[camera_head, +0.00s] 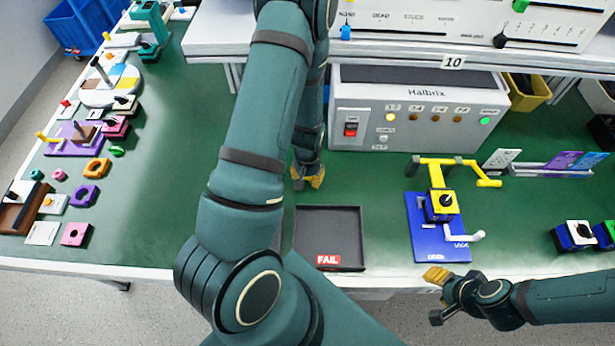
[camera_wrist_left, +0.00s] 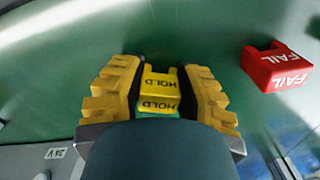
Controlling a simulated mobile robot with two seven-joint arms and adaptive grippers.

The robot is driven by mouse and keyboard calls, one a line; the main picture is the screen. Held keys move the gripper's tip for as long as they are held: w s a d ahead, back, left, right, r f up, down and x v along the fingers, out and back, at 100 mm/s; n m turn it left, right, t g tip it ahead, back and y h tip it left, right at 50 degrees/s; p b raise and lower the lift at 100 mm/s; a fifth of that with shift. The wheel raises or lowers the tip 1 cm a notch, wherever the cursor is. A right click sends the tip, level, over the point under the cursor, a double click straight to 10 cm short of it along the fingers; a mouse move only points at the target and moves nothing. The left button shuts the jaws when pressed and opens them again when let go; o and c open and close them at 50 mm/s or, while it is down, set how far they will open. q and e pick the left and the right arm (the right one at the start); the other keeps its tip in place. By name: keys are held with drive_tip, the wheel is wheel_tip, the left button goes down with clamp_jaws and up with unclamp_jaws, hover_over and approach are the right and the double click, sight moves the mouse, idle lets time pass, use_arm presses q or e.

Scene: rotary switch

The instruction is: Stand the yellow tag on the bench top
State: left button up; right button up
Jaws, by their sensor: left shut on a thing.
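The yellow tag (camera_wrist_left: 160,90), a folded block marked HOLD, sits between the yellow fingers of my left gripper (camera_wrist_left: 161,92) in the left wrist view. The fingers are shut on its sides. Green bench top (camera_wrist_left: 215,45) shows around it; I cannot tell whether the tag touches it. In the head view my left gripper (camera_head: 308,178) is low over the bench, in front of the grey Halbrix box, and my arm hides the tag. My right gripper (camera_head: 437,296) is at the bench's front edge, with its fingers apart and nothing seen between them.
A red FAIL tag (camera_wrist_left: 277,68) stands to the right of the yellow tag in the wrist view. A black tray (camera_head: 330,225) with a FAIL label lies in front. The Halbrix box (camera_head: 410,110) is behind. A blue-based switch fixture (camera_head: 425,240) stands right of the tray.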

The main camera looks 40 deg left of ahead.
use_arm(q)
drive_tip(key=shift+f, duration=0.15)
drive_tip(key=o, duration=0.8)
drive_tip(key=shift+r, duration=0.3)
wheel_tip(320, 180, up, 12)
drive_tip(key=p, duration=0.3)
drive_tip(key=shift+m+t+h, duration=0.5)
drive_tip(key=shift+m+h, duration=0.2)
drive_tip(key=shift+h, duration=0.2)
drive_tip(key=d+f, duration=0.2)
drive_tip(key=d, duration=0.2)
drive_tip(key=d+f, duration=0.2)
drive_tip(key=d, duration=0.2)
drive_tip(key=d+f, duration=0.2)
drive_tip(key=d, duration=0.1)
drive_tip(key=shift+s+d+f, duration=0.15)
drive_tip(key=shift+d, duration=0.25)
drive_tip(key=d, duration=0.3)
drive_tip(key=s+d+f+h, duration=0.1)
drive_tip(key=d, duration=0.3)
drive_tip(key=s+d+t+h, duration=0.1)
drive_tip(key=d, duration=0.3)
drive_tip(key=shift+d+f, duration=0.15)
drive_tip(key=shift+f, duration=0.25)
